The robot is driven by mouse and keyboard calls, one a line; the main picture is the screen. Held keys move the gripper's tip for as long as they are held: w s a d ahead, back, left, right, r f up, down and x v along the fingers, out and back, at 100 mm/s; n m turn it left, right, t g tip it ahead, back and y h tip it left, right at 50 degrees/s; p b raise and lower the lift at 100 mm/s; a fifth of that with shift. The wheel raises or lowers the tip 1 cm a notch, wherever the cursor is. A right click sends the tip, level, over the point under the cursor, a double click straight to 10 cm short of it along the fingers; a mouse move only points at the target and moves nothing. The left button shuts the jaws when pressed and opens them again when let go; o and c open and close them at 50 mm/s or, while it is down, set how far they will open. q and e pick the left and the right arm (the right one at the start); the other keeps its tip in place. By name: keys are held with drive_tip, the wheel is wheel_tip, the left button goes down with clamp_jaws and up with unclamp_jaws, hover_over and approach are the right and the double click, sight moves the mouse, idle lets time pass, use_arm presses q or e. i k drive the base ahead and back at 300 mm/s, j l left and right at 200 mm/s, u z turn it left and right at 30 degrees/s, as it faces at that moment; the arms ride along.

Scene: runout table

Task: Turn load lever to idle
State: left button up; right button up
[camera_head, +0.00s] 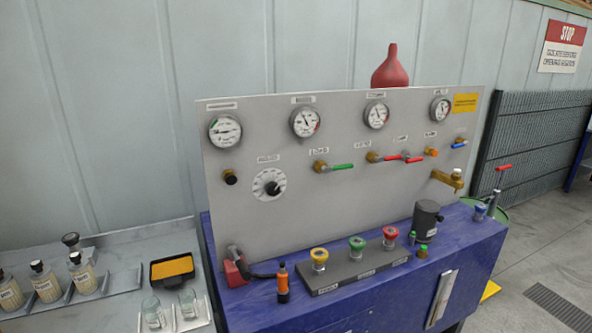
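A grey panel (330,215) stands on a blue table and carries several levers. A green-handled brass valve lever (341,167) points right. Right of it are a brass valve with a red lever (389,158) and another red lever (415,160). A small blue lever (459,144) is at the panel's right edge. A white dial with a black knob (269,185) is at the left. A red block (236,271) with a black arm sits at the panel's lower left. The labels are too small to read, so I cannot tell which is the load lever. Neither gripper is in view.
On the blue table (375,290), a dark strip (353,272) holds yellow, green and red knobs. An orange-and-black upright piece (283,283) and a black cylinder (427,220) stand nearby. Several bottles (46,283) and a yellow-filled tray (172,269) are on the left bench.

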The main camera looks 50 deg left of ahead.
sight(324, 169)
drive_tip(key=u, duration=1.55)
